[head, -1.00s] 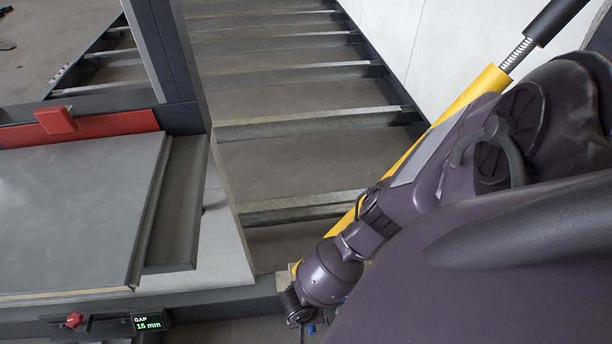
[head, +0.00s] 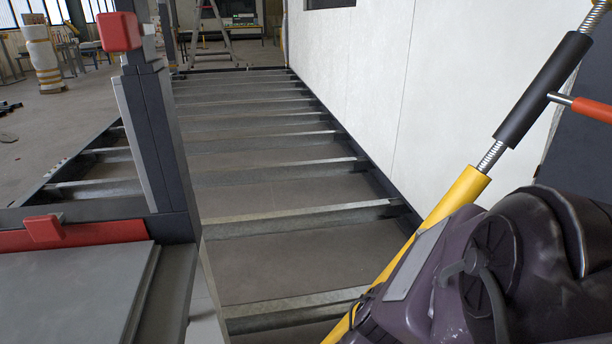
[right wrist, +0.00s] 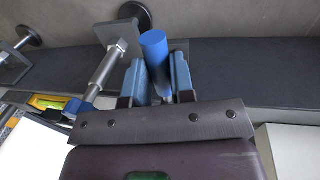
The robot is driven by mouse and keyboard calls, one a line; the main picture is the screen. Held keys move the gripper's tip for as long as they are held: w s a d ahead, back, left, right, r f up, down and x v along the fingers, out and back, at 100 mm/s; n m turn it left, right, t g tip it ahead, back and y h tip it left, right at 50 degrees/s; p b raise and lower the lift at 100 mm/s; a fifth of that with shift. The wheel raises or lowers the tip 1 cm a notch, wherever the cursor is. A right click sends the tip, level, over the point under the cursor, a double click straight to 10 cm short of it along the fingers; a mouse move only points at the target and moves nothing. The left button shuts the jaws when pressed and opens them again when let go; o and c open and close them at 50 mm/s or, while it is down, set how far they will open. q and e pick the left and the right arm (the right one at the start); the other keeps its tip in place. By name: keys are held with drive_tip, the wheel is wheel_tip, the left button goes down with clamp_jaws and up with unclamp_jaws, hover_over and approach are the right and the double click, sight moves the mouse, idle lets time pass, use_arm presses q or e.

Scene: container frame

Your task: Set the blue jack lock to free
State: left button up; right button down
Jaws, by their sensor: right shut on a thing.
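A blue cylindrical handle (right wrist: 154,46), which looks like the blue jack lock, shows in the right wrist view. It lies between the two blue-padded fingers of my right gripper (right wrist: 159,68), which is shut on it. Its upper end sticks out past the fingertips, and its lower part is hidden between the fingers and by the gripper body. In the head view only my right arm (head: 450,280) shows at the lower right; its gripper is out of frame below. My left gripper is in neither view.
In the right wrist view a metal threaded rod and plate (right wrist: 108,60) stand left of the fingers, with a dark beam (right wrist: 250,72) behind. In the head view a yellow brace (head: 445,205) slants beside my arm. A red-topped post (head: 122,32) stands left of the open joists (head: 290,215).

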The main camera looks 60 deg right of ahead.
use_arm(q)
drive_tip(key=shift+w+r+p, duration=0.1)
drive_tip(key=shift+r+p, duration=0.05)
drive_tip(key=shift+p, duration=0.25)
use_arm(e)
drive_tip(key=shift+w+a+r+m, duration=0.1)
drive_tip(key=shift+w+a+m, duration=0.05)
drive_tip(key=shift+m, duration=0.15)
use_arm(q)
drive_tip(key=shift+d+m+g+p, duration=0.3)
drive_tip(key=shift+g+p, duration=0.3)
drive_tip(key=shift+p, duration=0.45)
use_arm(e)
drive_tip(key=w+m+y, duration=0.2)
drive_tip(key=w+m, duration=0.4)
drive_tip(key=m, duration=0.6)
drive_tip(key=shift+w+a, duration=0.2)
drive_tip(key=shift+a, duration=0.1)
drive_tip(key=c, duration=1)
unclamp_jaws()
drive_tip(key=shift+w, duration=0.1)
drive_tip(key=shift+o, duration=0.2)
drive_tip(key=shift+d, duration=0.1)
